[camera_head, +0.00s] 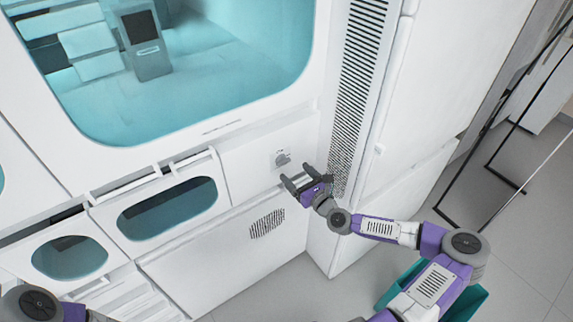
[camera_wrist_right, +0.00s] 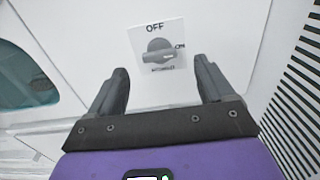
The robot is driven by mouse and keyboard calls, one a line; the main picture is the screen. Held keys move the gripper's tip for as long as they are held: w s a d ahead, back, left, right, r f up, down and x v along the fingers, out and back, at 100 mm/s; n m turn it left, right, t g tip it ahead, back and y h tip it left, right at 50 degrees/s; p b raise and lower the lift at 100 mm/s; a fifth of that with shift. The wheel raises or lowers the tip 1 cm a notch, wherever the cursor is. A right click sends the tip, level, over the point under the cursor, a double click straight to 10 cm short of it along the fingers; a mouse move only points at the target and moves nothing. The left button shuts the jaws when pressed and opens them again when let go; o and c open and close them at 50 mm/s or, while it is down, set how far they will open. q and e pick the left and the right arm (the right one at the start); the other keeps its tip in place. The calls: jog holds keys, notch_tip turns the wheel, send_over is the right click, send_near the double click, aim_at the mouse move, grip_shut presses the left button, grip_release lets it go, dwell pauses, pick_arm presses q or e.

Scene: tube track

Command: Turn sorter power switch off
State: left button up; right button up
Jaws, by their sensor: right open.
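The power switch (camera_wrist_right: 159,52) is a grey rotary knob on a white plate in the right wrist view. The plate reads OFF at the top and ON at the right. The knob's handle lies about level, with one end toward the ON mark. In the head view the switch (camera_head: 282,158) sits on the white machine's front panel. My right gripper (camera_head: 290,180) is open and empty, just below the switch and apart from it. In the wrist view its two fingers (camera_wrist_right: 160,80) stand on either side below the knob. My left gripper is not in view; only part of my left arm shows.
The white sorter machine (camera_head: 225,262) has a large teal window above and smaller windowed drawers (camera_head: 170,208) to the left of the switch. A vented strip (camera_head: 362,60) runs up to the right of the switch. A teal bin (camera_head: 470,302) stands on the floor below my right arm.

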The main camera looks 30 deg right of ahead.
aim_at(285, 163)
jog(key=w, duration=0.6)
jog(key=shift+a+f+b, duration=0.1)
jog(key=shift+a+b, duration=0.25)
jog(key=c, duration=1)
jog(key=shift+c, duration=0.2)
